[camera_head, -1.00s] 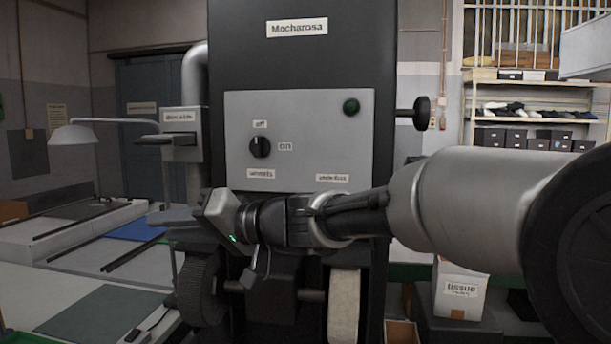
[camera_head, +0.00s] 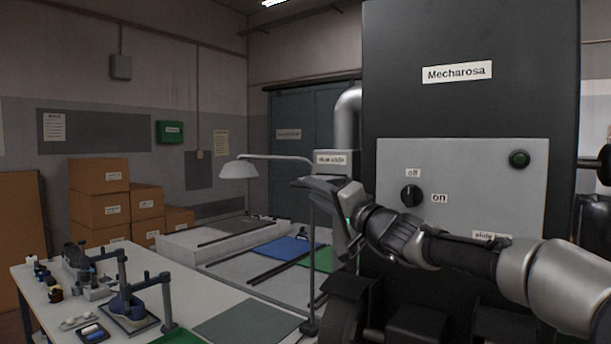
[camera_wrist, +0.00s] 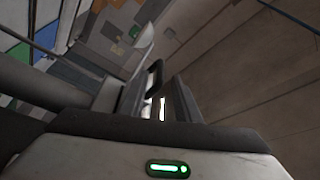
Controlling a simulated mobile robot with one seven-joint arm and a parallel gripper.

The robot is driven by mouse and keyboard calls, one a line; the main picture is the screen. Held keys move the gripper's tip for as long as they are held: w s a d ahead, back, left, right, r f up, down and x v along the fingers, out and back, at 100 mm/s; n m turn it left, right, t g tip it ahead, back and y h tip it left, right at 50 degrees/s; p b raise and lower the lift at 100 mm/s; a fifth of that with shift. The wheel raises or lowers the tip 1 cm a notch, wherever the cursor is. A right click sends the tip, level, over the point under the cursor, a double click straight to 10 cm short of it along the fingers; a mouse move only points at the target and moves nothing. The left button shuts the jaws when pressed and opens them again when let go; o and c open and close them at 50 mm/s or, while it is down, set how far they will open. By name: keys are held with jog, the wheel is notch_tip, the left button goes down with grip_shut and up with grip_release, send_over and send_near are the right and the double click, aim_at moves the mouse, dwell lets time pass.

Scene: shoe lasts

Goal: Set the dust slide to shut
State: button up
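A lamp (camera_head: 239,170) reaches out behind. A work table (camera_head: 60,310) with tools is at the left front, cardboard boxes (camera_head: 101,177) behind it.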

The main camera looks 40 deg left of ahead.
jog(key=p+x, duration=0.2)
jog(key=x, duration=0.2)
jog(key=shift+r, duration=0.2)
jog(key=shift+w+a+f, duration=0.1)
jog(key=shift+w+a, duration=0.05)
jog(key=shift+a, duration=0.2)
grip_shut()
